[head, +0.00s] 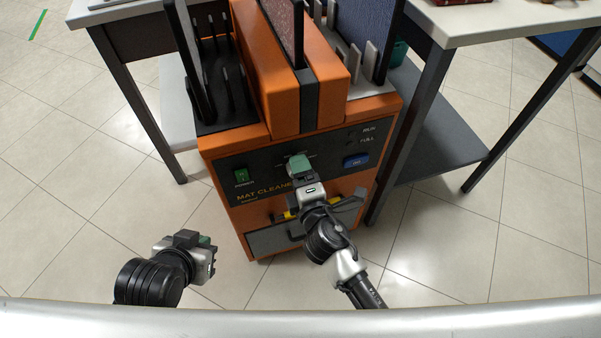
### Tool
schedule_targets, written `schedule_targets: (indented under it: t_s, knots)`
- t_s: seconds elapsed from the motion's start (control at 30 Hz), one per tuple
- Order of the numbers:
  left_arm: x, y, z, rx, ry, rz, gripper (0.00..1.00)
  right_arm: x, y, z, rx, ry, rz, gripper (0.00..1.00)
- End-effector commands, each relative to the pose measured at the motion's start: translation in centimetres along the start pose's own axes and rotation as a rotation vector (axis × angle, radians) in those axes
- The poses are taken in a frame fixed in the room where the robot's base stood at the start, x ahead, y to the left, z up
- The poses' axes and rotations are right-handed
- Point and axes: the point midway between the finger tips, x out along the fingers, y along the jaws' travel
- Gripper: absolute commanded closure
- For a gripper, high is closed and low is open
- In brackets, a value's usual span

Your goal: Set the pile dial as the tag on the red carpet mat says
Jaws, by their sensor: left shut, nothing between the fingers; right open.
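The orange mat cleaner (225,160) stands ahead with a dark front panel (325,165). A reddish speckled mat (285,22) stands upright in its middle slot; I cannot see a tag on it. My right gripper (299,166) is open at the upper middle of the panel, its green-tipped fingers over a spot with pale marks at the side. The pile dial is not clearly visible; the gripper covers that spot, and I cannot tell whether it touches anything. My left gripper (208,256) is shut and empty, low over the floor left of the machine.
The panel has a green power switch (241,175) at left and a blue button (355,161) at right. Below is a grey drawer (275,240) with a yellow-black handle. A blue mat (367,30) stands in the right rack. Tables flank the machine.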

Motion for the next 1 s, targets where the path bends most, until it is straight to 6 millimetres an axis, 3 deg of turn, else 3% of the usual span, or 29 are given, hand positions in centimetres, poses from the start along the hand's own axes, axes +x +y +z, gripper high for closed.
schedule_targets:
  t_s: [0.17,0.4,0.6,0.8,1.0]
  knots:
    - [-0.1,0.0,0.0,0.0,-0.006,0.0,1.0,-1.2,-0.1,0.0,0.0,0.0,-0.002,0.28]
    - [0.0,-0.1,0.4,-0.001,-0.022,-0.001,1.0,-6.0,-0.1,0.0,0.0,0.0,-0.004,0.28]
    - [0.4,0.1,-1.3,0.002,0.087,0.003,1.0,-9.4,-0.2,0.0,0.002,0.0,-0.003,0.28]
    - [0.5,0.3,-2.2,0.003,0.146,0.007,1.0,-10.8,-0.1,0.0,0.0,0.0,-0.001,0.28]
    - [0.5,0.3,-2.3,0.003,0.152,0.007,1.0,-10.8,0.0,0.0,0.0,0.0,-0.001,0.28]
